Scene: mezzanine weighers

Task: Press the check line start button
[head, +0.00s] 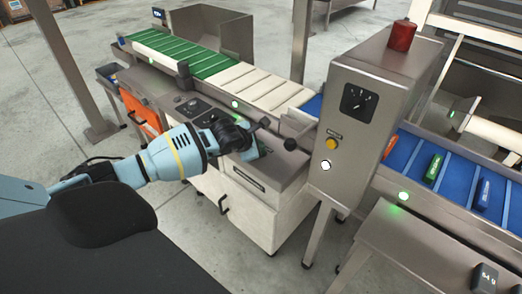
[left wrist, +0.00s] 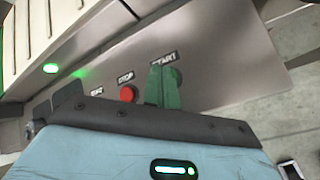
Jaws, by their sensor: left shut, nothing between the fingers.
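The green start button (left wrist: 177,76) shows in the left wrist view beside the fingertips, under a START label (left wrist: 163,57) on a grey metal panel. The fingers partly cover it. My left gripper (left wrist: 162,84) is shut and empty, its green-looking fingers pointing at the panel right at the button. I cannot tell whether the tips touch it. In the head view my left gripper (head: 252,150) is over the console at the front of the conveyor line, and the button there is hidden. My right gripper is not in view.
A red stop button (left wrist: 128,93) sits just left of the start button. In the head view a metal cabinet (head: 352,128) with a dial and yellow button stands right of my gripper. A belt with green and cream slats (head: 215,66) runs behind. Blue conveyor (head: 405,153) carries small packs.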

